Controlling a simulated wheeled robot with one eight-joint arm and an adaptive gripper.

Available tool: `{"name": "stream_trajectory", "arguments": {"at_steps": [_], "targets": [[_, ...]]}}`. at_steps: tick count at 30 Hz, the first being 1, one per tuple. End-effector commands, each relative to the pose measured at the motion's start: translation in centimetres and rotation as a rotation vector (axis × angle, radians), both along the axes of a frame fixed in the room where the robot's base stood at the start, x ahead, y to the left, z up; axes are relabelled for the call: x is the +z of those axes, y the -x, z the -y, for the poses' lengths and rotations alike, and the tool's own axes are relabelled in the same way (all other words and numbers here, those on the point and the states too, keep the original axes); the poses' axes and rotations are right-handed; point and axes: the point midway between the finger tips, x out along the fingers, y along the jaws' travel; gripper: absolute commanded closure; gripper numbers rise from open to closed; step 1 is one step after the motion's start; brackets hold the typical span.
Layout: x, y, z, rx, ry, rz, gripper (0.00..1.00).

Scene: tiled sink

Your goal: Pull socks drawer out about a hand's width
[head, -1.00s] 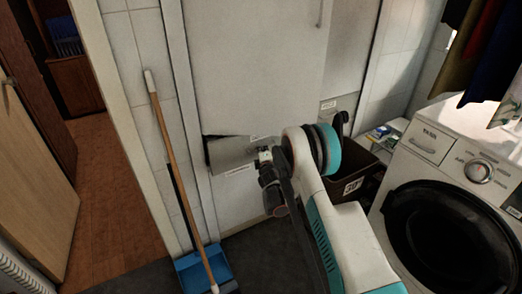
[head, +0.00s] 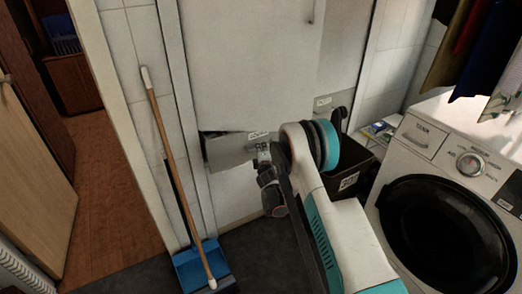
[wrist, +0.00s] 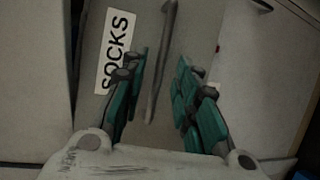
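The socks drawer (head: 226,150) is a grey front low in the white cabinet in the head view, with a dark gap at its left edge. In the wrist view its front (wrist: 185,20) carries a white SOCKS label (wrist: 114,50). A slim bar handle (wrist: 160,65) runs beside the label. My gripper (wrist: 162,62) is open, with one teal-padded finger on each side of the handle in the picture. Room shows between the handle and the right finger; I cannot tell whether the left finger touches it. In the head view my arm hides the drawer's right part.
A washing machine (head: 445,200) stands on the right, with a dark bin (head: 350,178) between it and the cabinet. Dark floor is clear in front of the cabinet.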

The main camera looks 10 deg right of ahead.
Motion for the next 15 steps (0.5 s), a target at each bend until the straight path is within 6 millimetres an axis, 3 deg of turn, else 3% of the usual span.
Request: {"name": "stream_trajectory", "arguments": {"at_steps": [9,15], "targets": [[0.9,4.9,-0.5,0.001,0.0,0.0,0.72],[1.2,6.2,-0.5,0.0,0.001,0.0,0.72]]}}
